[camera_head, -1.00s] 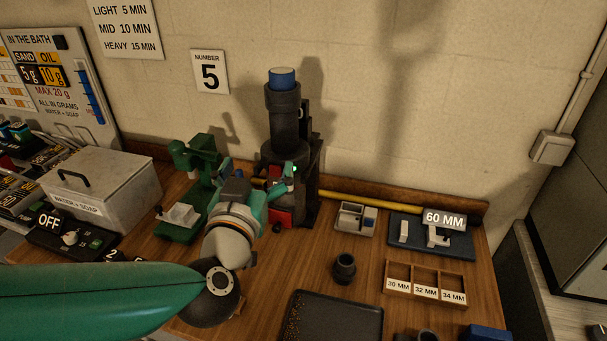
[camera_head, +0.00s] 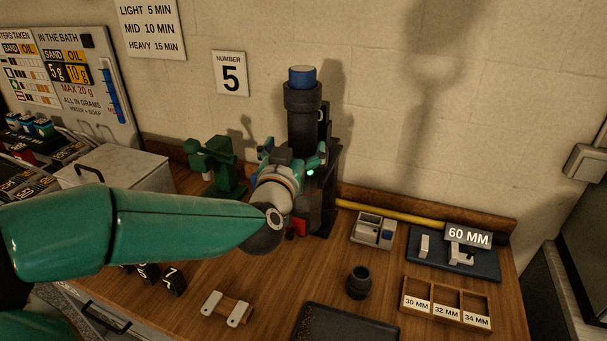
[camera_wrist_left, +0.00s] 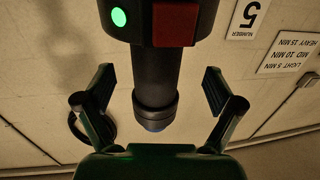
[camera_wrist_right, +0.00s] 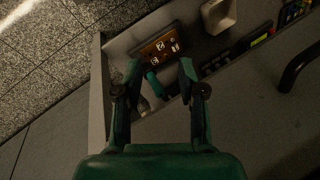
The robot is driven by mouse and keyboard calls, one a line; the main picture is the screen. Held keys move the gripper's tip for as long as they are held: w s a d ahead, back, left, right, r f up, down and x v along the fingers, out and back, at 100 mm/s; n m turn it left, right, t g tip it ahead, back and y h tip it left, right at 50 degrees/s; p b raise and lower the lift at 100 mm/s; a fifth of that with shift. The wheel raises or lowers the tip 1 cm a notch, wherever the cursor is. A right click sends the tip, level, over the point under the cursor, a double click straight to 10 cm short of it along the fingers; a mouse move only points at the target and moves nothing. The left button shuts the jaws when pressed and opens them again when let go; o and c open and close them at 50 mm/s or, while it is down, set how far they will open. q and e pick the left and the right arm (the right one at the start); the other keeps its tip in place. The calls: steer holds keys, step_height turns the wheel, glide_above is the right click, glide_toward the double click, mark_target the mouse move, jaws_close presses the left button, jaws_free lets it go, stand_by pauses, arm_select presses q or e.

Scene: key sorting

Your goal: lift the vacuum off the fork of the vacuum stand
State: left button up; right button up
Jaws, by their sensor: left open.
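The vacuum (camera_head: 303,110) is a dark upright cylinder with a blue top, standing at the back of the bench against its dark stand (camera_head: 326,185). My left gripper (camera_head: 295,152) is open at the front of the vacuum, one finger towards each side. In the left wrist view the vacuum's dark barrel (camera_wrist_left: 156,75) runs between the spread fingers, with clear gaps on both sides. A red block and a green light show on the body above. The fork is hidden. My right gripper (camera_wrist_right: 160,75) has its fingers apart and empty, away from the vacuum.
A green device (camera_head: 215,165) stands left of the vacuum. To the right are a small grey tray (camera_head: 373,228), a 60 MM block stand (camera_head: 468,240), a dark cup (camera_head: 360,282) and a labelled wooden box (camera_head: 446,303). A yellow bar lies along the wall.

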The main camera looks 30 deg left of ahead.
arm_select(q)
steer(key=shift+d+p+x, duration=0.2)
steer(key=shift+p+x, duration=0.55)
steer(key=shift+x, duration=2.1)
steer(key=shift+r, duration=0.15)
steer(key=c, duration=1.2)
steer(key=shift+w+r, duration=0.1)
steer(key=shift+r, duration=0.15)
steer(key=shift+c, duration=0.9)
